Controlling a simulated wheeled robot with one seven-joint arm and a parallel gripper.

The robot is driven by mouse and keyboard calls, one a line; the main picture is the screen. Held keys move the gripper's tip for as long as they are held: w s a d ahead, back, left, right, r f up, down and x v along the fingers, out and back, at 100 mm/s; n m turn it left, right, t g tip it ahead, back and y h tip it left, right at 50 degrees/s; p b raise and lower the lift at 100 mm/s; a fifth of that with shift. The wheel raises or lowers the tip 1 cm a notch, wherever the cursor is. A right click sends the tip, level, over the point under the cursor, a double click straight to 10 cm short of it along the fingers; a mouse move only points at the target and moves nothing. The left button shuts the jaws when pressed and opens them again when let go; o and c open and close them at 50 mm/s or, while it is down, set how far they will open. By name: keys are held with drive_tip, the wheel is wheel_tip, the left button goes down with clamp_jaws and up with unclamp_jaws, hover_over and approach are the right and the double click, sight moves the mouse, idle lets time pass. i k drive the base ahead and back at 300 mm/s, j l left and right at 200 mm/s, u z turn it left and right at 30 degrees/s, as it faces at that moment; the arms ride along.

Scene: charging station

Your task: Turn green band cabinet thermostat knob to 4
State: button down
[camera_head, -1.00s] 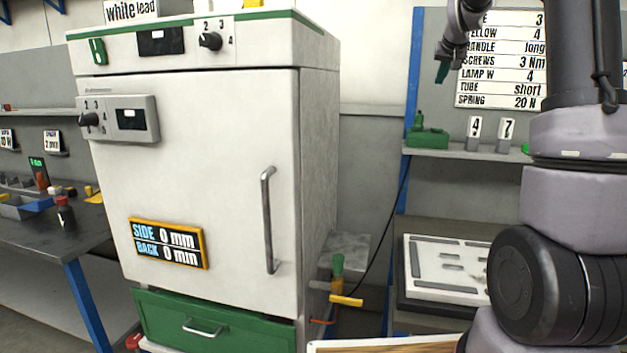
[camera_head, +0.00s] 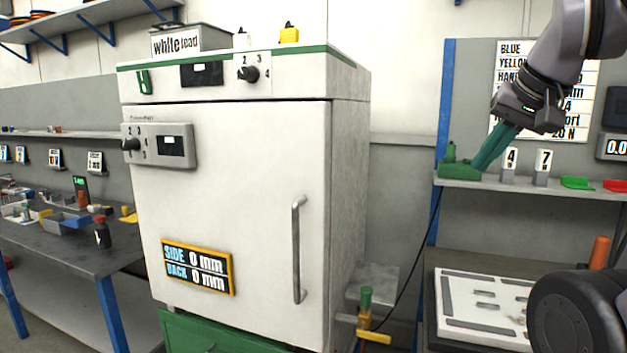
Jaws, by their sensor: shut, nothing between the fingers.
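The white cabinet (camera_head: 250,190) with a green band (camera_head: 225,45) along its top edge stands in the middle of the view. Its top panel carries a dark knob (camera_head: 248,74) with the numbers 2, 3 and 4 around it. A second dark knob (camera_head: 131,144) sits on a grey box at the cabinet's upper left, also with numbers. Both knobs are too small to tell where they point. My gripper (camera_head: 481,168), with teal fingers, is shut and empty. It points down at the right, well apart from both knobs, in front of the wall shelf.
The wall shelf (camera_head: 600,190) holds a green block (camera_head: 452,165) and number tags close to my fingertips in the picture. A door handle (camera_head: 298,250) sticks out of the cabinet front. A cluttered workbench (camera_head: 70,255) stands left. A yellow-handled valve (camera_head: 372,336) is at the lower right.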

sight(249, 73)
drive_tip(key=l+u, duration=0.1)
drive_tip(key=u, duration=0.3)
drive_tip(key=l+u, duration=0.1)
drive_tip(key=u, duration=0.3)
drive_tip(key=l+u, duration=0.1)
drive_tip(key=u, duration=0.3)
